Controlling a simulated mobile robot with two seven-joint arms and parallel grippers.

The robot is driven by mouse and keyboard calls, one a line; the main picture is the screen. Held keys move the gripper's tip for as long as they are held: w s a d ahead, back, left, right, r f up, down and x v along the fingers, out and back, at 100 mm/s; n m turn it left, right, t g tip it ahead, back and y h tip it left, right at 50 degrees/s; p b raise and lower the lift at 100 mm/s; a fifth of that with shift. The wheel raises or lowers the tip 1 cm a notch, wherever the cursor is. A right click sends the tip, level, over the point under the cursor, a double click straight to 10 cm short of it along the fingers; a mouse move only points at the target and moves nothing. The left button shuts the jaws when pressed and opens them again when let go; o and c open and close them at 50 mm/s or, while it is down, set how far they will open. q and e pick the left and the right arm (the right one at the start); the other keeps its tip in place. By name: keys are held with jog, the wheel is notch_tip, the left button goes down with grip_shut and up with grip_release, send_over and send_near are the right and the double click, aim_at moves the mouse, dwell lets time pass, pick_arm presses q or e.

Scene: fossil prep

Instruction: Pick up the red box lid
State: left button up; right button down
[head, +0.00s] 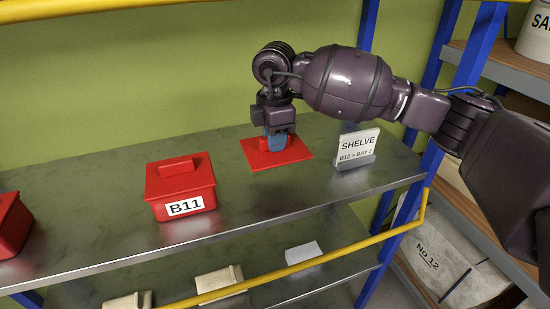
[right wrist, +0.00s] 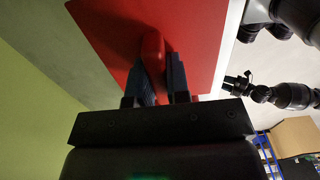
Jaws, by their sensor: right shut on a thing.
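The red box lid (head: 257,155) is a flat red square with a raised handle, at the right part of the metal shelf in the head view. My right gripper (head: 275,141) points down over it and is shut on the lid's handle. In the right wrist view the two dark fingers (right wrist: 160,82) close on the red handle, with the lid (right wrist: 105,25) spread behind them. I cannot tell whether the lid touches the shelf.
A red box labelled B11 (head: 180,190) with its lid on stands left of the gripper. Another red box (head: 10,225) is at the left edge. A yellow rail (head: 330,252) and blue posts frame the shelf.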

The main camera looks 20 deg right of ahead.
pick_arm(q)
jog(key=shift+s+f, duration=0.25)
jog(key=shift+s, duration=0.05)
pick_arm(e)
notch_tip(320, 180, up, 13)
jog(key=shift+f, duration=0.15)
jog(key=c, duration=1.7)
grip_release()
jog(key=shift+c, duration=0.2)
grip_shut()
pick_arm(q)
jog(key=shift+w+r, duration=0.1)
jog(key=shift+w, duration=0.1)
